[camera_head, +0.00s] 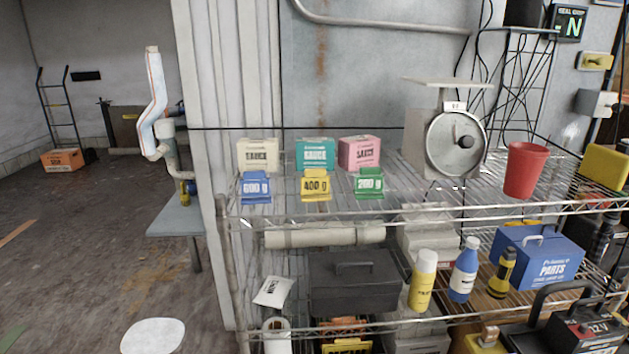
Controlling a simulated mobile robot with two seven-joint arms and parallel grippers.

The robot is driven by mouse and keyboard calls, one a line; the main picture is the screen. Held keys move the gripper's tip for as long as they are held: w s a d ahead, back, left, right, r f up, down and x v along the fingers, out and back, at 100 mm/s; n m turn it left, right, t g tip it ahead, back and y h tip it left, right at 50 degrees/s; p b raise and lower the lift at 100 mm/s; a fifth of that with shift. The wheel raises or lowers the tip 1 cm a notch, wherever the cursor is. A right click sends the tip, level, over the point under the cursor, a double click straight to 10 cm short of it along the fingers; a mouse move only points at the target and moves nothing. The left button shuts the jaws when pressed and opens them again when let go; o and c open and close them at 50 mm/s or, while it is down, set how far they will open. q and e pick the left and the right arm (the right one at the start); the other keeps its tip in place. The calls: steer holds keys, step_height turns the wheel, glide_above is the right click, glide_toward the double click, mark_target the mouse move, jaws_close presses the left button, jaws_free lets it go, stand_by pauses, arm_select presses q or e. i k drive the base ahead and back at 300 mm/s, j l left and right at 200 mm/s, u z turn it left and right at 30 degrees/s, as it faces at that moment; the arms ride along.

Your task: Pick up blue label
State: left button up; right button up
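The blue label (255,187) reads "600 g" and stands at the front left of the upper wire shelf (400,205). It is in front of a cream box (258,154). To its right are a yellow label (316,185) reading "400 g", in front of a teal box (315,153), and a green label (369,183) reading "200 g", in front of a pink box (359,152). Neither of my grippers shows in the head view.
A scale (455,142) and a red cup (525,170) stand farther right on the upper shelf. Bottles (422,281), a blue parts box (538,257) and a dark case (353,284) crowd below. Open floor (80,250) lies to the left.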

mark_target(256, 187)
steer(key=i+l, duration=0.15)
steer(key=i, duration=0.45)
steer(key=i+l, duration=0.15)
steer(key=i, duration=0.45)
